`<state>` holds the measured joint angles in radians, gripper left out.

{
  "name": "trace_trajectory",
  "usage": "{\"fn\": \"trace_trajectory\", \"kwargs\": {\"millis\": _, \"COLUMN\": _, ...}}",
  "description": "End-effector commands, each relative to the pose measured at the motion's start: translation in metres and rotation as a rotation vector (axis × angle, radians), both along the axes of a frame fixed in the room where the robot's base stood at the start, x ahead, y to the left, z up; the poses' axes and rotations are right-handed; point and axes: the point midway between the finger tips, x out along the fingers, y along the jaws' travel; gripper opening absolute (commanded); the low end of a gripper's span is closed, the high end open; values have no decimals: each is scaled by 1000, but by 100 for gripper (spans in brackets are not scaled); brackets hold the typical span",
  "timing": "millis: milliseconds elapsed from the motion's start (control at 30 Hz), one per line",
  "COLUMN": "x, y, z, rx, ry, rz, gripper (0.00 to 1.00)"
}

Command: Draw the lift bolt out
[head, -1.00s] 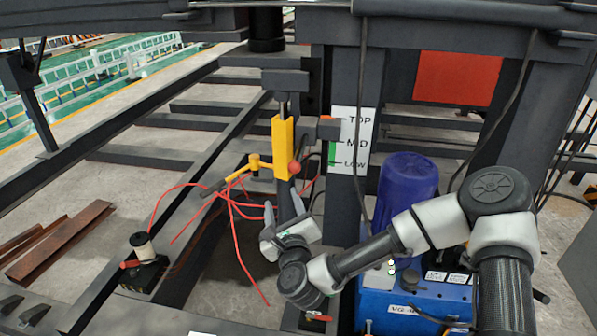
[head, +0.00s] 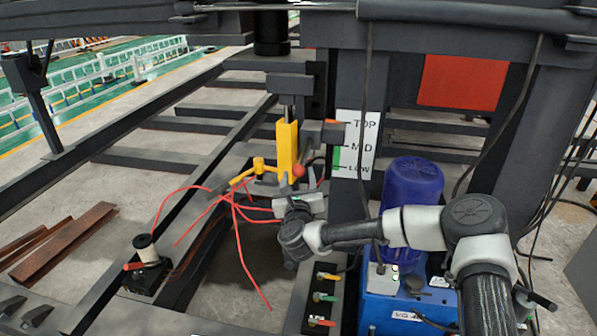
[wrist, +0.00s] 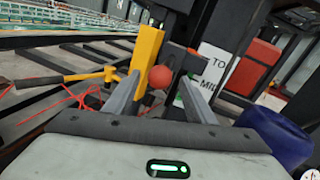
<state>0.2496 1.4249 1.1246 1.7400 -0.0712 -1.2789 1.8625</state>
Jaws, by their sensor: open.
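A red ball knob (head: 299,171), apparently the head of the lift bolt, sits at the lower right side of a yellow upright bracket (head: 287,148). The bolt's shank is hidden. In the wrist view the knob (wrist: 161,77) shows between my two fingers, beyond or level with their tips, beside the yellow bracket (wrist: 146,58). I cannot tell whether the fingers are around it or short of it. My gripper (wrist: 160,84) is open, with a finger on each side of the knob and no clear contact. In the head view my gripper (head: 282,186) is just below the knob.
A TOP/MID/LOW scale (head: 356,143) stands right of the bracket. A blue pump unit (head: 412,185) stands at the right. Dark beams surround the space.

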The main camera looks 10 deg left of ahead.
Motion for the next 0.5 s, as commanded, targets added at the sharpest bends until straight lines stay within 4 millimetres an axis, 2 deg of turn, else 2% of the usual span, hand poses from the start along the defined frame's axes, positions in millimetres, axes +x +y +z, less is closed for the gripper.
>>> {"fn": "trace_trajectory", "kwargs": {"millis": 100, "x": 18, "y": 4, "z": 0, "rx": 0, "ry": 0, "rz": -1, "gripper": 50}}
{"fn": "trace_trajectory", "kwargs": {"millis": 200, "x": 28, "y": 6, "z": 0, "rx": 0, "ry": 0, "rz": -1, "gripper": 50}}
{"fn": "trace_trajectory", "kwargs": {"millis": 500, "x": 35, "y": 8, "z": -1, "rx": -1, "ry": 1, "rz": 2, "gripper": 50}}
